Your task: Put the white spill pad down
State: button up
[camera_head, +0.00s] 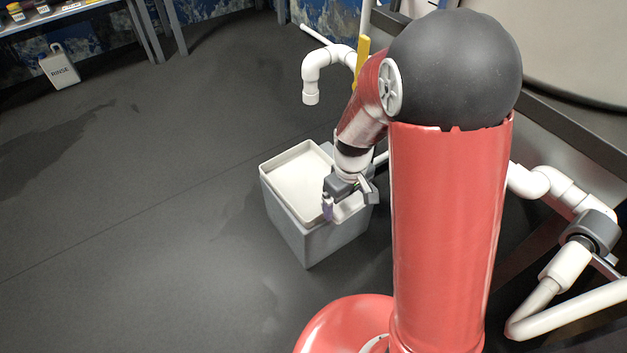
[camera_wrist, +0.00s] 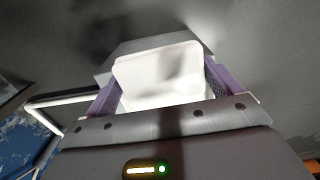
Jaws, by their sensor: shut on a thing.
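My gripper (camera_head: 346,199) is over the near right part of a grey bin with a pale tray-like top (camera_head: 297,180). Its purple-sided fingers are set wide apart. In the wrist view, a white shape with rounded corners, which I take to be the white spill pad (camera_wrist: 160,92), fills the space between the fingers (camera_wrist: 163,92). My gripper is shut on it. In the head view only a small pale part shows by the fingers. White on white makes the pad hard to tell from the bin's top, and I cannot tell whether they touch.
White pipes with elbows (camera_head: 325,62) stand behind the bin, and more pipework (camera_head: 590,245) is at the right. A white jug marked RINSE (camera_head: 60,70) stands on the floor by a shelf at the upper left. The dark floor left of the bin is clear.

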send_over(315, 191)
jog(key=shift+f+b, duration=0.5)
jog(key=shift+f, duration=0.2)
jog(key=shift+f+b, duration=0.55)
jog(key=shift+f, duration=2.3)
jog(key=o, duration=0.7)
jog(key=shift+f, duration=0.1)
notch_tip(315, 191, up, 12)
jog(key=shift+r+p, duration=0.15)
jog(key=shift+p, duration=1.05)
